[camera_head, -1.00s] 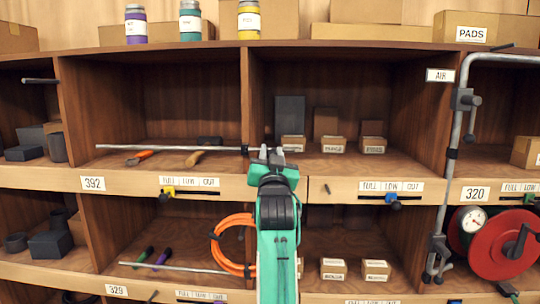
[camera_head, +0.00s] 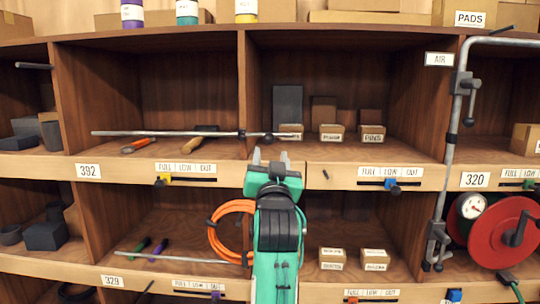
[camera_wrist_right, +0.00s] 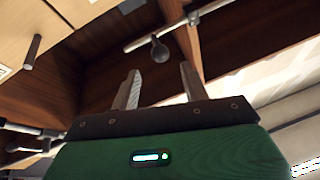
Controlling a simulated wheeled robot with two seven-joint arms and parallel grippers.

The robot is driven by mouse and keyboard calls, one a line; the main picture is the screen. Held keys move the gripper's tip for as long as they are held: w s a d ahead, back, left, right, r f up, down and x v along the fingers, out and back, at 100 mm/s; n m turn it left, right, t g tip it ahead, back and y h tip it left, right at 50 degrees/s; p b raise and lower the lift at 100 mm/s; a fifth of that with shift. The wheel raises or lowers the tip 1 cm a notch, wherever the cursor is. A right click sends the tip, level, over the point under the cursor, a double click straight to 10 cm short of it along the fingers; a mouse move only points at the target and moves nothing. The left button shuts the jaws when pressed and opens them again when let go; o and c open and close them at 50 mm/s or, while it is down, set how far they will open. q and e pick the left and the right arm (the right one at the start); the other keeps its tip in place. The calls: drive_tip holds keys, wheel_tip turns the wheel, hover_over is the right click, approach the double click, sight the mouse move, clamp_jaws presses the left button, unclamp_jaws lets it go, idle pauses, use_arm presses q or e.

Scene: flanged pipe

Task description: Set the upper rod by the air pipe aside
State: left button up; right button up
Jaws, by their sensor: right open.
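A thin grey rod (camera_head: 165,133) runs level across the upper shelf opening, with a dark collar and a dark round knob (camera_head: 268,138) toward its right end. The rod and knob (camera_wrist_right: 158,48) also show beyond my fingertips in the right wrist view. My right gripper (camera_head: 270,157) is open and empty, with its fingertips just below the knob in the head view. In the wrist view the open fingers (camera_wrist_right: 160,80) point toward the rod and are apart from it. The air pipe (camera_head: 451,130) stands upright at the right, under the AIR label. My left gripper is not in view.
A second rod (camera_head: 180,257) lies low on the lower shelf, near an orange hose coil (camera_head: 228,232). Small boxes (camera_head: 331,133) stand right of the knob. A red reel (camera_head: 502,240) with a gauge is beside the pipe. Wooden dividers (camera_head: 243,100) bound the bays.

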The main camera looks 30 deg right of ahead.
drive_tip(key=b+v, duration=0.1)
drive_tip(key=v, duration=0.2)
drive_tip(key=shift+s+a+f, duration=0.1)
drive_tip(key=shift+s+f, duration=0.05)
drive_tip(key=shift+s, duration=0.2)
